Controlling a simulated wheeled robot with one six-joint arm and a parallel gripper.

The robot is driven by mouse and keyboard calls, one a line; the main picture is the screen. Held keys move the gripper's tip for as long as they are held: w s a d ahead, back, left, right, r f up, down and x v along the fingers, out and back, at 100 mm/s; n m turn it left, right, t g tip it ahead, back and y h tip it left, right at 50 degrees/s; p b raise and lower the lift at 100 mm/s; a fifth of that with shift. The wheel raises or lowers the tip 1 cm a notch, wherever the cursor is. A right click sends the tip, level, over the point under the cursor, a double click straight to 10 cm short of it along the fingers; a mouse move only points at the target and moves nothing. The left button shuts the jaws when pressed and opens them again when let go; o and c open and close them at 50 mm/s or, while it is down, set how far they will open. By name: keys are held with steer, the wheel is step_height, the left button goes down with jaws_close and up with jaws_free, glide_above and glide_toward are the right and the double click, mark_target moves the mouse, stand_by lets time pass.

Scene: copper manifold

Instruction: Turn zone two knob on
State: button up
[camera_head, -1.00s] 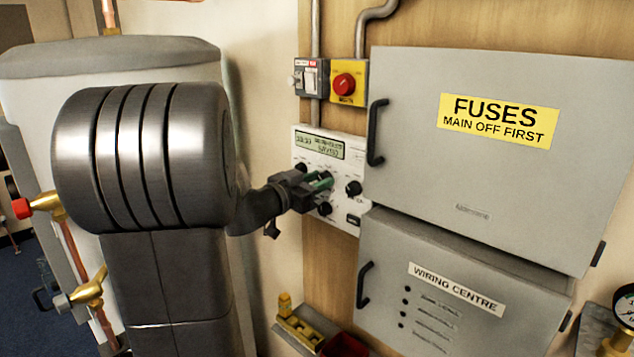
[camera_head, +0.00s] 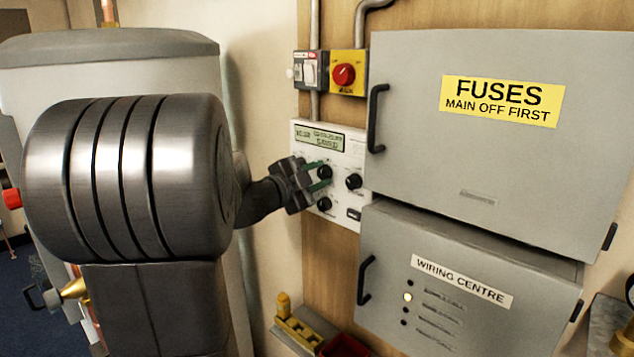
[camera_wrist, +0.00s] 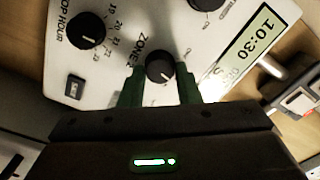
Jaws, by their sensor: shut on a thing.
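A white control panel (camera_head: 345,210) with a display and several black knobs is on the wooden wall; it also shows in the wrist view (camera_wrist: 55,50). My gripper (camera_head: 320,178) is at the panel's middle knob (camera_head: 325,172). In the wrist view, the green fingertips of my gripper (camera_wrist: 160,80) are shut on this knob (camera_wrist: 160,67), one on each side. The word "ZONE" is printed beside it; I cannot read its number. The knob's white mark points down in the wrist view. On the wiring centre box (camera_head: 455,325), one indicator light (camera_head: 407,297) is lit.
The fuses box (camera_head: 420,80) with its black handle (camera_head: 376,118) stands out just right of the panel. A red knob on a yellow switch (camera_head: 344,75) is above. A white tank (camera_head: 110,70) is at left. Other knobs (camera_head: 354,181) (camera_head: 324,204) sit close to my gripper.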

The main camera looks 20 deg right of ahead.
steer(key=m, duration=0.1)
steer(key=m+b, duration=0.2)
steer(key=m, duration=0.1)
steer(key=shift+f, duration=0.25)
steer(key=shift+m+b, duration=0.85)
steer(key=shift+m, duration=0.45)
steer(key=shift+r, duration=0.1)
steer(key=o, duration=1)
steer(key=shift+c, duration=0.2)
steer(key=b+v, duration=0.2)
steer(key=v, duration=1.2)
steer(key=shift+d, duration=0.15)
